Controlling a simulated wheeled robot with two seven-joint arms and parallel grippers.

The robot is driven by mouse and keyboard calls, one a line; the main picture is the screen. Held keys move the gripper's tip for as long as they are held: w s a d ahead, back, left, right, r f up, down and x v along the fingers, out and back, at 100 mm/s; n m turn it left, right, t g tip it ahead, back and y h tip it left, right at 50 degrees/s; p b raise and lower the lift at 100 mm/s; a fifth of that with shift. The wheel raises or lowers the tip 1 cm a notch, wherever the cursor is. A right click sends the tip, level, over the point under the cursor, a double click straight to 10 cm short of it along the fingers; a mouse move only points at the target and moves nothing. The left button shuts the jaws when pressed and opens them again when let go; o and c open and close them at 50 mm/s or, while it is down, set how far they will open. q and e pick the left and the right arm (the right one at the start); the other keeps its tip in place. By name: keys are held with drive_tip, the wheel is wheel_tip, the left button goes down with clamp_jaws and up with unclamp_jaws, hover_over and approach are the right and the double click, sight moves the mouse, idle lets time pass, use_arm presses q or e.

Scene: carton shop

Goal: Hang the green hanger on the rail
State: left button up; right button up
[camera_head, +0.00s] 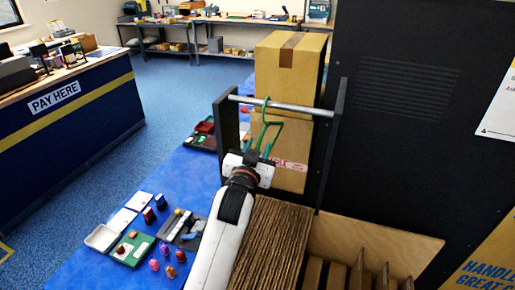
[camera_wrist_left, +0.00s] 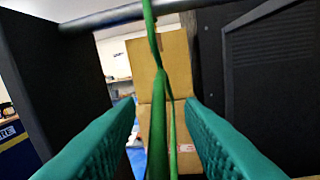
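The green hanger (camera_head: 265,130) is at the grey rail (camera_head: 295,107), its hook at the height of the bar; I cannot tell for sure whether the hook bears on it. In the left wrist view the hanger (camera_wrist_left: 158,95) runs upright and crosses in front of the rail (camera_wrist_left: 115,16); the hook's top is cut off. My left gripper (camera_head: 259,151) is just below the rail, at the hanger's lower part. Its teal fingers (camera_wrist_left: 158,135) are spread wide, with the hanger between them and a gap on each side. My right gripper is out of view.
Dark side panels (camera_head: 327,145) hold the rail's ends. Cardboard boxes (camera_head: 288,65) stand behind it. A wooden bin (camera_head: 375,240) and upright corrugated sheets (camera_head: 272,245) are in front. Small goods lie on the blue table (camera_head: 190,175) to the left.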

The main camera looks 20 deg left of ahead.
use_arm(q)
drive_tip(key=shift+s, duration=0.1)
drive_tip(key=shift+s+f, duration=0.1)
drive_tip(key=shift+s, duration=0.25)
drive_tip(key=s+b, duration=0.3)
drive_tip(key=s, duration=0.8)
drive_tip(key=shift+d, duration=0.35)
drive_tip(key=shift+s, duration=0.15)
